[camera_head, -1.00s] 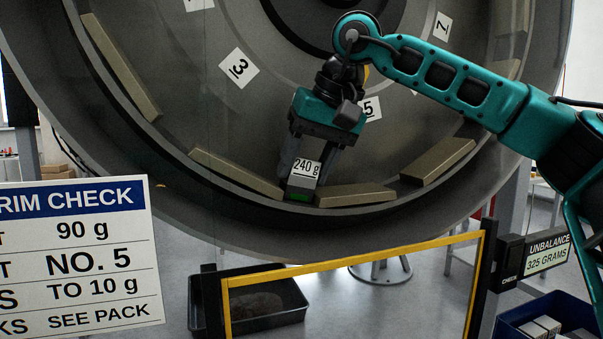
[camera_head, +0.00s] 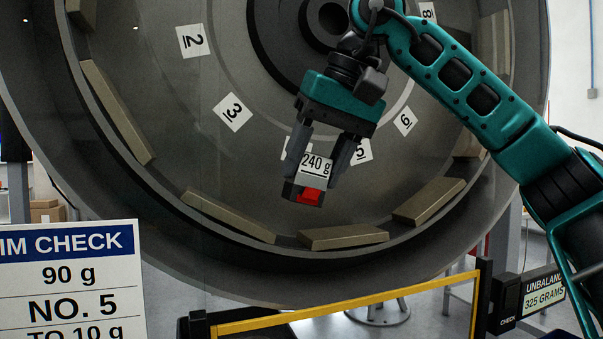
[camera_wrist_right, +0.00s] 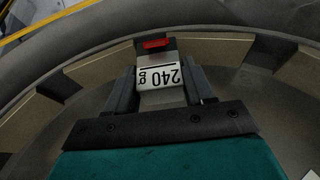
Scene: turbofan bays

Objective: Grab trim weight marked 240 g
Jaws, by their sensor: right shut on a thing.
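The trim weight marked 240 g (camera_head: 316,167) is a small grey block with a white label and a red patch at its lower end. My right gripper (camera_head: 318,180) is shut on it, one finger on each side. The weight is in front of the big grey rotor disc (camera_head: 270,110), above the rim and apart from the tan blocks in the head view. In the right wrist view the weight (camera_wrist_right: 160,76) sits between the fingers, its label upside down and its red patch at the far end. My left gripper is not in view.
Tan blocks line the rim, one (camera_head: 343,237) below the weight and another (camera_head: 228,215) to its left. A yellow-barred frame (camera_head: 350,302) stands in front. A trim check sign (camera_head: 66,285) is at lower left, and an unbalance display reading 325 grams (camera_head: 543,296) at lower right.

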